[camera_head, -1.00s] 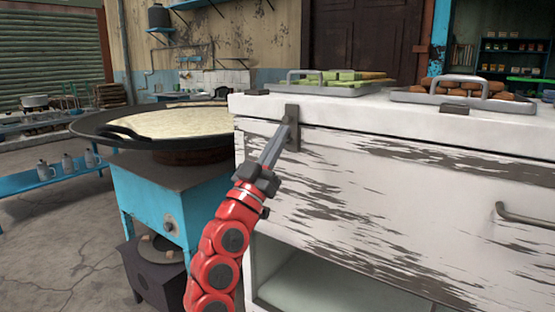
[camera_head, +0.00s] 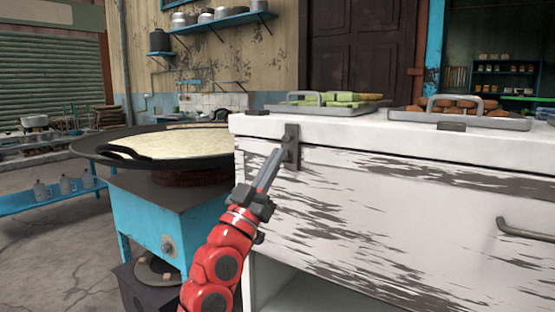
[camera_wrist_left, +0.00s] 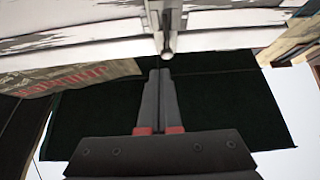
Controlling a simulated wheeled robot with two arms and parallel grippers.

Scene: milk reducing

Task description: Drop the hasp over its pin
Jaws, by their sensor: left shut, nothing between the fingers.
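The hasp (camera_head: 291,142) is a dark metal strap hanging flat at the top left corner of the white chest's front, over the lid seam. In the left wrist view it shows as a grey strap (camera_wrist_left: 153,14) with a round-ended pin (camera_wrist_left: 167,54) near it. Whether the strap sits over the pin is unclear. My left gripper (camera_head: 279,153) is shut and empty, its fingertips close in front of the hasp's lower half. In the wrist view the shut fingertips (camera_wrist_left: 160,73) are just below the pin end, seemingly apart from it. My right gripper is out of view.
The white chest (camera_head: 400,205) has peeling paint and a handle (camera_head: 525,229) at right. Trays of green (camera_head: 325,107) and brown food (camera_head: 460,119) stand on its lid. A wide black pan (camera_head: 95,150) on a blue stove (camera_head: 155,215) is at left.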

